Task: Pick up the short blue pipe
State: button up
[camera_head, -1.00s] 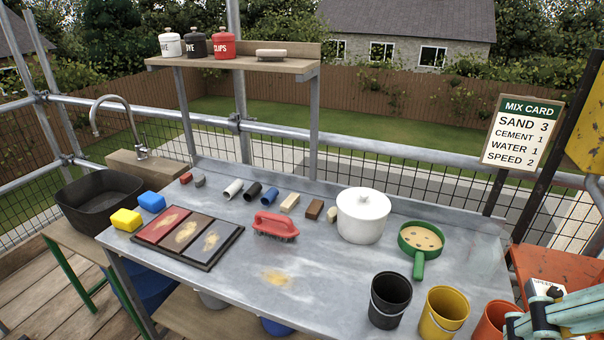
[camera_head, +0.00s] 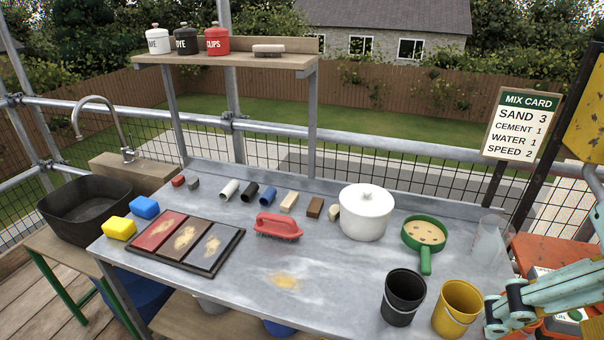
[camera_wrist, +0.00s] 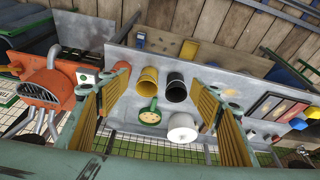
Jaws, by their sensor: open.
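The short blue pipe (camera_head: 268,194) lies on the grey metal bench (camera_head: 330,262) in the head view, in the back row of small items. A black pipe (camera_head: 250,191) lies just left of it and a cream block right of it. In the wrist view I cannot make out the blue pipe; the right finger covers part of the bench. My gripper (camera_wrist: 160,82) is open and empty, its two yellow ribbed fingers wide apart. In the head view, teal parts of my arm show at the lower right, well away from the pipe.
A red brush (camera_head: 278,227) lies in front of the pipe. A white lidded pot (camera_head: 366,214), green sieve (camera_head: 424,235), clear jug (camera_head: 490,242), black bucket (camera_head: 403,300) and yellow bucket (camera_head: 457,308) stand toward the right. A shelf (camera_head: 225,58) rises behind the bench.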

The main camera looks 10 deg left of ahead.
jog(key=shift+w, duration=0.1)
jog(key=w+a+m+g+y+p, duration=0.1)
jog(key=w+a+m+y, duration=0.15)
jog(key=w+a, duration=0.7)
jog(key=w+a+r+m+g+y+p, duration=0.1)
jog(key=w+a+m+p, duration=0.3)
jog(key=w, duration=1)
jog(key=w+a+m+y+b, duration=0.1)
jog(key=w+a+m+y, duration=0.1)
jog(key=w+a, duration=0.85)
jog(key=w+a+f+m+y+p, duration=0.1)
jog(key=w+a+f+m, duration=0.4)
jog(key=w+a+f, duration=0.6)
jog(key=w+a+f+m+g+y+p, duration=0.1)
jog(key=w+a+f+m, duration=0.4)
jog(key=w+a+f, duration=0.6)
jog(key=shift+w+f+y+p, duration=0.75)
jog(key=shift+w+f, duration=0.75)
jog(key=shift+w, duration=1.3)
jog(key=shift+m, duration=0.25)
jog(key=shift+f, duration=0.1)
